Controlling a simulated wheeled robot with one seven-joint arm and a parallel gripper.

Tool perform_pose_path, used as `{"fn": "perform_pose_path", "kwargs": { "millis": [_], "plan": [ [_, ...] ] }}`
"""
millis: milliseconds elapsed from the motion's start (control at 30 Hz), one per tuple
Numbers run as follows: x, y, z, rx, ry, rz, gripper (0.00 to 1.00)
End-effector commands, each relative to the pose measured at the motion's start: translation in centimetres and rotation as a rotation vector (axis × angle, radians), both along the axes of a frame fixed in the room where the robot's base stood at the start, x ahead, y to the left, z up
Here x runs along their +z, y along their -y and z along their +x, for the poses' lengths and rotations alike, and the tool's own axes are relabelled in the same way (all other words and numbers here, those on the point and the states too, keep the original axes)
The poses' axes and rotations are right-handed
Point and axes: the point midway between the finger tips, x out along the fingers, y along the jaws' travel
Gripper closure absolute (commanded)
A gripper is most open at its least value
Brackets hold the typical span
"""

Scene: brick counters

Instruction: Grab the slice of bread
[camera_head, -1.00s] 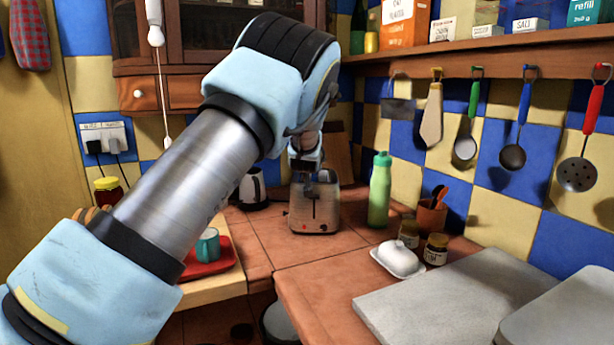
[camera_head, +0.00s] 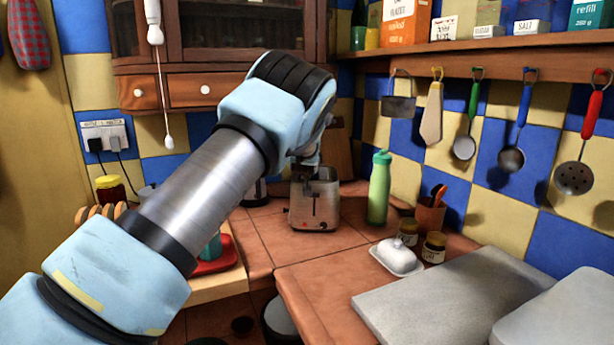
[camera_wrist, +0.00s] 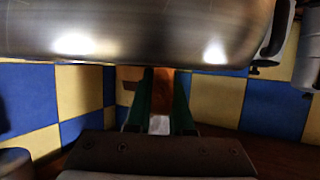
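I cannot make out a slice of bread for certain in the toaster. The metal toaster (camera_head: 314,208) stands on the tiled counter in the head view. My arm ends just above and behind its top, and my fingers are largely hidden there. In the wrist view the two dark green fingers of my gripper (camera_wrist: 162,85) stand slightly apart, with brown and a small pale patch showing between them. A large shiny metal surface (camera_wrist: 130,30) fills the top of that view and meets the fingertips. Several brown bread-like slices (camera_head: 95,213) stand at the left, partly behind my arm.
A green bottle (camera_head: 380,188) stands right of the toaster. A white butter dish (camera_head: 397,257), small jars (camera_head: 433,248) and a utensil pot (camera_head: 431,217) are at its front right. A red tray (camera_head: 218,262) lies left. Bare counter (camera_head: 300,252) lies before the toaster.

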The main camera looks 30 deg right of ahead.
Motion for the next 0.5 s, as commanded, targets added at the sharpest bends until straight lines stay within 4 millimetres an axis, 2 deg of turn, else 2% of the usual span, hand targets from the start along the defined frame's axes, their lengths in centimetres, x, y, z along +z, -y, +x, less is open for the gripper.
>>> {"fn": "perform_pose_path", "kwargs": {
  "millis": [33,133,500],
  "plan": [
    [0.00,0.00,-0.01,0.000,0.000,0.000,0.89],
    [0.00,0.00,-0.01,0.000,0.000,0.000,1.00],
    [0.03,0.00,0.00,0.000,0.000,0.000,1.00]
  ]
}}
